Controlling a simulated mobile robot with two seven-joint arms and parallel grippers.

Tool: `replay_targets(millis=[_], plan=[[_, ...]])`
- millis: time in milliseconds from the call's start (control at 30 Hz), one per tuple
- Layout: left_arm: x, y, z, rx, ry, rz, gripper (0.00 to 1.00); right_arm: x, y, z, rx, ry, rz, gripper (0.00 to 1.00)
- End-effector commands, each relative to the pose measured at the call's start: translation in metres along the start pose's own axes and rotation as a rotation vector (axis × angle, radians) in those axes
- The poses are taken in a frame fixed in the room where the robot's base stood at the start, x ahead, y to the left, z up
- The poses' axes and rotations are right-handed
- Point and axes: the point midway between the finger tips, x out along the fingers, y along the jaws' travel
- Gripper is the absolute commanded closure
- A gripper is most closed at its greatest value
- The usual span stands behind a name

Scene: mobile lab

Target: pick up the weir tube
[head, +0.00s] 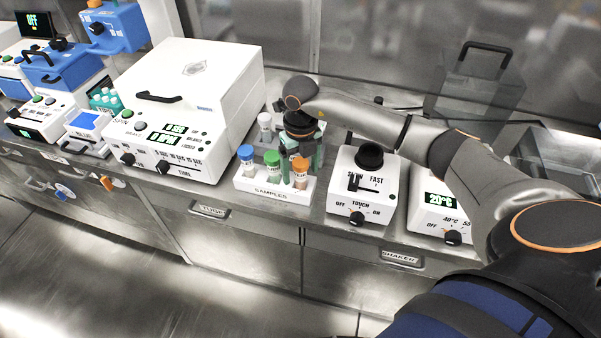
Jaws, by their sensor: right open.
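A white sample rack (275,198) labelled SAMPLES stands on the bench and holds capped tubes. One has a blue cap (246,153), one a green cap (272,157), one an orange cap (300,164) and one a grey-white cap (265,120). The tube names are too small to read, so I cannot tell which is the weir tube. My right gripper (301,152) points down over the right side of the rack, open, its greenish fingers close behind and around the orange-capped tube. It partly hides the rack's back right. My left gripper is out of view.
A white centrifuge-like box (190,95) stands close left of the rack. A touch shaker (361,195) stands close to its right, with a 20°C heater unit (440,215) beyond. A clear box with a black handle (484,85) stands at the back right.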

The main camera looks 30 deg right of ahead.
Motion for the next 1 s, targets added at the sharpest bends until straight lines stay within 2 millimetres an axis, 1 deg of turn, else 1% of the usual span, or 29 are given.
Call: replay_targets(millis=[33, 133, 367, 1000], plan=[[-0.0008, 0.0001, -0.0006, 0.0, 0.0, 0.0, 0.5, 0.0062, 0.0006, -0.0006, -0.001, 0.002, 0.0, 0.18], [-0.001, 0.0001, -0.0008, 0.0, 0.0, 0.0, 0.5, 0.0127, 0.0008, -0.0004, -0.002, 0.0, 0.001, 0.18], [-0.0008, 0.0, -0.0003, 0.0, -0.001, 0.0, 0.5, 0.0138, 0.0006, -0.0001, -0.002, -0.001, 0.001, 0.18], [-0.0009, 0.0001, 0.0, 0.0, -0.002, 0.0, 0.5, 0.013, 0.0004, 0.0001, -0.002, -0.001, 0.001, 0.9]])
